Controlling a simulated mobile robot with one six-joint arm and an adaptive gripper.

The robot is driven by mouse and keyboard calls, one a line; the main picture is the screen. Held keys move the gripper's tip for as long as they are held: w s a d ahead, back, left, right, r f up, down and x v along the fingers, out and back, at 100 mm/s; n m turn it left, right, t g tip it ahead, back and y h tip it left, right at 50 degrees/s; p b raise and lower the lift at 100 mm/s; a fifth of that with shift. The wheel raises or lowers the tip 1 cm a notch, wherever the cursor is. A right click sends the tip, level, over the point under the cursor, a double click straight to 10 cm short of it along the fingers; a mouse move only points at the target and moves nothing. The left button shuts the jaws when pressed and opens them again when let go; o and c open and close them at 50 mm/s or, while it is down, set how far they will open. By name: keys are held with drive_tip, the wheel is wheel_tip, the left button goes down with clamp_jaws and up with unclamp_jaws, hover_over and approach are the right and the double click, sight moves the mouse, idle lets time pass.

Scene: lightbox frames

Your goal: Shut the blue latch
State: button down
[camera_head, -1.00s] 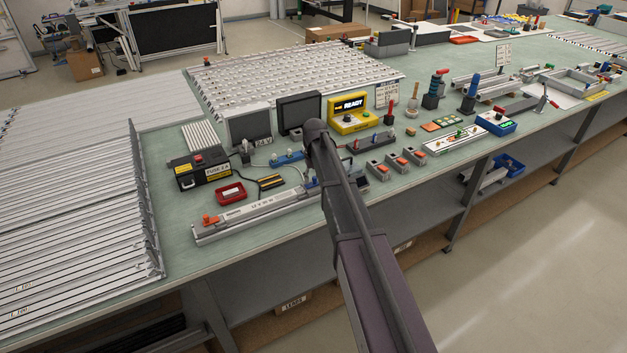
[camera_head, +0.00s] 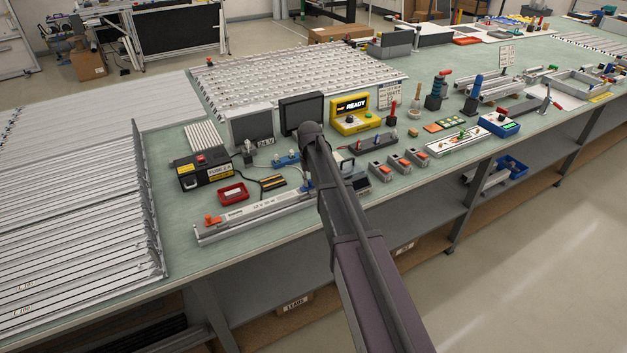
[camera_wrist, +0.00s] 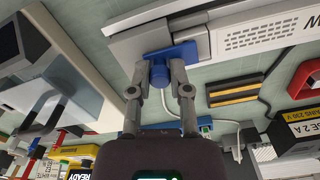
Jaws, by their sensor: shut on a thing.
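The blue latch (camera_wrist: 175,52) has a flat blue lever and a round blue knob, and sits at the grey end block of a long pale fixture (camera_wrist: 270,36) in the wrist view. My gripper (camera_wrist: 160,72) is shut on the knob, with one grey finger on each side. In the head view the fixture (camera_head: 262,208) lies along the front of the bench, with an orange latch (camera_head: 212,219) at its left end. My arm hides most of the fixture's right end and my gripper there.
A red tray (camera_head: 233,193), a black fuse box (camera_head: 203,170) and black-and-yellow strips (camera_head: 272,182) lie behind the fixture. Grey blocks with orange tops (camera_head: 380,171) stand right of my arm. The yellow READY unit (camera_head: 350,116) is further back.

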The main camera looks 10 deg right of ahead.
drive_tip(key=shift+s+a, duration=0.1)
drive_tip(key=shift+a, duration=0.15)
drive_tip(key=c, duration=0.6)
unclamp_jaws()
drive_tip(key=shift+s+d, duration=0.1)
drive_tip(key=shift+s, duration=0.35)
drive_tip(key=shift+m, duration=0.3)
drive_tip(key=s, duration=0.9)
drive_tip(key=s+d, duration=0.1)
drive_tip(key=s, duration=0.8)
drive_tip(key=s+d, duration=0.1)
drive_tip(key=s, duration=0.8)
drive_tip(key=shift+s+d, duration=0.15)
drive_tip(key=shift+d, duration=0.05)
